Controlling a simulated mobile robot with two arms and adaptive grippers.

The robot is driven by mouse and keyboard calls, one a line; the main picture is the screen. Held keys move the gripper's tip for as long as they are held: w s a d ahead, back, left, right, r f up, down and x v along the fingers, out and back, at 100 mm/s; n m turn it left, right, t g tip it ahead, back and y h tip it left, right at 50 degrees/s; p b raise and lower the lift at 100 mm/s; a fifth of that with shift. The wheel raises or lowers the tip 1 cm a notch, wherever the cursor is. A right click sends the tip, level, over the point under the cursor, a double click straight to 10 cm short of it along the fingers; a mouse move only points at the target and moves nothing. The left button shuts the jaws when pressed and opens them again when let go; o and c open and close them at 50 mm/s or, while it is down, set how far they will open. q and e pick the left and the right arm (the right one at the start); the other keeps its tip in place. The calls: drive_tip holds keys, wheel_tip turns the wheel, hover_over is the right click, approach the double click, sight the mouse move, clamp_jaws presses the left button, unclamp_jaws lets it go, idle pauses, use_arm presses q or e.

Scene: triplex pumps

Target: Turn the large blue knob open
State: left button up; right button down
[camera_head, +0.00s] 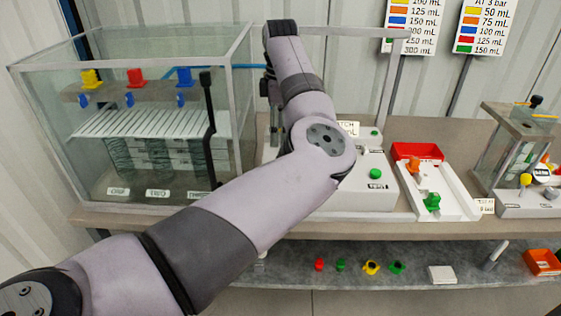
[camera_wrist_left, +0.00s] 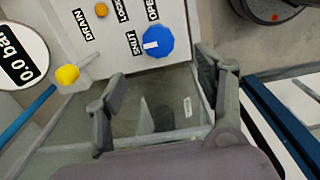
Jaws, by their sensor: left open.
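The large blue knob (camera_wrist_left: 158,42) is on a pale panel at the top of the left wrist view. Its white mark faces the SHUT label (camera_wrist_left: 133,43), and the OPEN label (camera_wrist_left: 153,10) is above it. My left gripper (camera_wrist_left: 161,66) is open and empty. Its fingers spread to either side below the knob, apart from it as far as I can tell. In the head view my left arm reaches up to the back, and I cannot make out the knob there. My right gripper is not in view.
A small orange knob (camera_wrist_left: 101,9) and a yellow knob (camera_wrist_left: 67,75) sit left of the blue knob. A round gauge (camera_wrist_left: 18,58) reads 0.0 bar. In the head view, a glass tank (camera_head: 130,160) stands left and a white tray with a red bin (camera_head: 417,151) stands right.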

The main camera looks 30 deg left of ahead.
use_arm(q)
wheel_tip(320, 180, down, 10)
drive_tip(key=shift+a+p, duration=0.1)
drive_tip(key=shift+p, duration=0.45)
drive_tip(key=shift+w+f, duration=0.1)
drive_tip(key=shift+f, duration=0.55)
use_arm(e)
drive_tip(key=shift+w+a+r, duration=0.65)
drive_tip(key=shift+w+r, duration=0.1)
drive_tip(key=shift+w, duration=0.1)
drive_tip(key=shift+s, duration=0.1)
use_arm(q)
drive_tip(key=shift+c, duration=1.1)
drive_tip(key=c, duration=0.9)
drive_tip(key=shift+c, duration=0.2)
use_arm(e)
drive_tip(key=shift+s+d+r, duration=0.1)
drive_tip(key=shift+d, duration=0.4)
